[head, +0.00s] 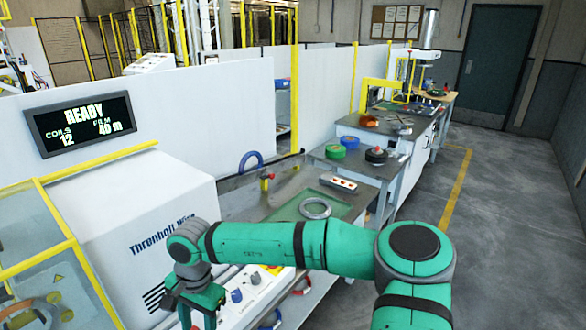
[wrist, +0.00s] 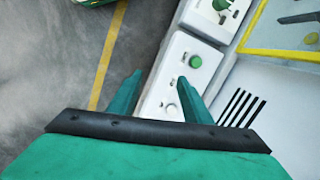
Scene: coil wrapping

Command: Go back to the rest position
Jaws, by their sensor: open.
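My gripper (wrist: 158,95) shows in the wrist view with its two green fingers apart and nothing between them. It points down over a white control panel (wrist: 196,52) with a green button (wrist: 196,61) and a pale round knob (wrist: 171,110). In the head view my green arm reaches left across the front of the wrapping machine (head: 150,225), and the gripper hangs at the lower left, its fingertips partly cut off by the bottom edge. A display (head: 85,122) on the machine reads READY, COILS 12, FILM 40 m.
Green, blue and dark rolls (head: 335,151) sit on the bench behind. Yellow-framed clear guarding (head: 60,240) stands at left. Open floor (head: 510,220) lies to the right.

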